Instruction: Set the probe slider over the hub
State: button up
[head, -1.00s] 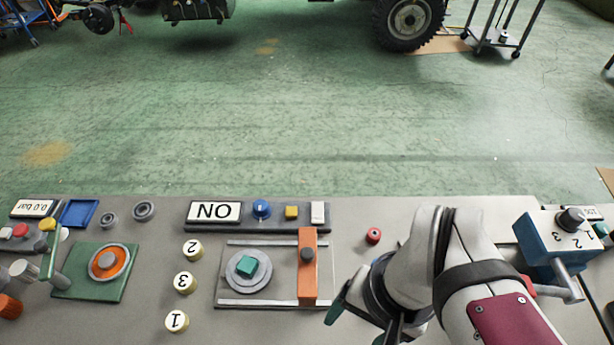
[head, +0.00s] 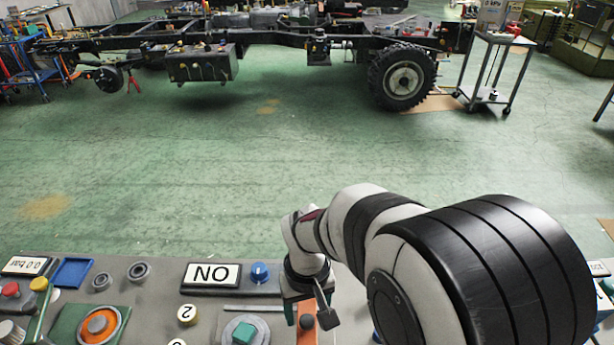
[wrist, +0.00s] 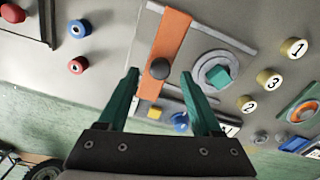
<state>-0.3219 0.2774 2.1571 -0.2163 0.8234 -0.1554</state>
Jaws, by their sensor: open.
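The probe slider is an orange bar (head: 307,334) with a dark round knob. It lies across two pale rails, right of the hub in the head view. In the wrist view the orange bar (wrist: 166,50) is left of the hub. The hub is a grey disc with a teal square block (head: 243,333); the grey disc also shows in the wrist view (wrist: 206,65). The bar is apart from the disc. My gripper (head: 309,313) is open above the slider. In the wrist view my gripper's green fingers (wrist: 160,75) stand either side of the knob, which looks ungripped.
A blue knob (head: 260,272) and the ON label (head: 212,275) sit behind the rails. Numbered yellow buttons (head: 187,314) stand left of the hub. Red and blue knobs (wrist: 77,28) lie on the slider's other side. My arm hides the panel's right part in the head view.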

jog(key=shift+f, duration=1.05)
grip_shut()
dwell(0.6)
